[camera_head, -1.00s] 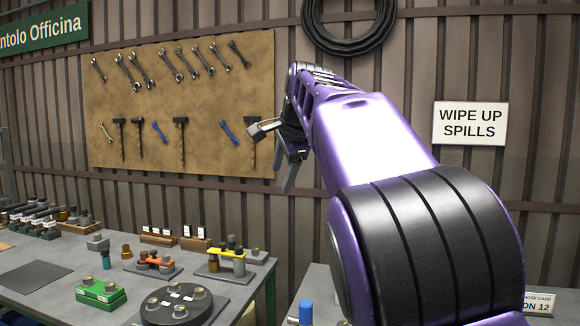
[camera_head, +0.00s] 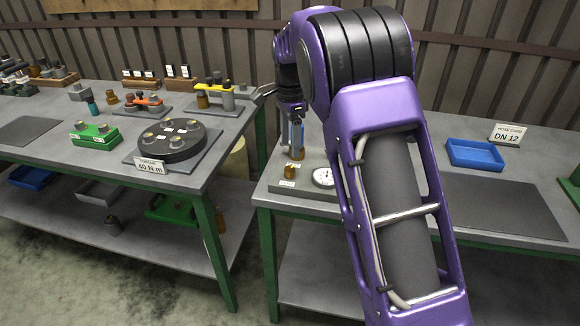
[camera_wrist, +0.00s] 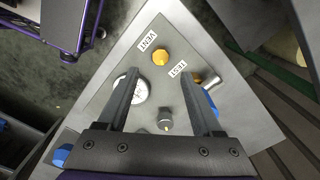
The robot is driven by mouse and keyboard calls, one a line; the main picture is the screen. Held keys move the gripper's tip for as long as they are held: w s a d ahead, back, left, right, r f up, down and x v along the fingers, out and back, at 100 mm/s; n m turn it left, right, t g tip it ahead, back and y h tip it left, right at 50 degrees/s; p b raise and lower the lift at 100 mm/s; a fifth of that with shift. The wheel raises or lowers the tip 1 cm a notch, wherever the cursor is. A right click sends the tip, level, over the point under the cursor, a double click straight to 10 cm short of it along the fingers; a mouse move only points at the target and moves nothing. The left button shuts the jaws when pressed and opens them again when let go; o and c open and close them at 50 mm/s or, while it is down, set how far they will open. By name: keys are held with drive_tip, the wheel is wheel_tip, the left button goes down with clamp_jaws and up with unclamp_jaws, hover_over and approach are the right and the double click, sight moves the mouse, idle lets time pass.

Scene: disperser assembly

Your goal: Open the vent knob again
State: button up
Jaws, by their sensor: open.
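In the wrist view the vent knob (camera_wrist: 160,57) is a small yellow faceted knob on a grey panel (camera_wrist: 105,92), beside a white VENT label (camera_wrist: 147,40). My gripper (camera_wrist: 158,73) is open, its two fingers pointing down toward the panel. The knob shows between and slightly beyond the fingertips, with no contact visible. In the head view my gripper (camera_head: 297,122) hangs above the panel at the left end of the right table, partly hidden by my arm. The knob's turn position cannot be told.
A TEST label (camera_wrist: 177,68), a white dial gauge (camera_wrist: 138,91) and a grey fitting (camera_wrist: 166,119) sit near the knob. A metal lever (camera_wrist: 211,83) lies right of the right finger. A blue tray (camera_head: 474,153) stands farther right on the table (camera_head: 470,222). A gap separates the two tables.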

sight(290, 168)
wheel_tip(290, 168, down, 8)
drive_tip(key=shift+r+b, duration=0.25)
drive_tip(key=shift+b, duration=0.2)
clamp_jaws()
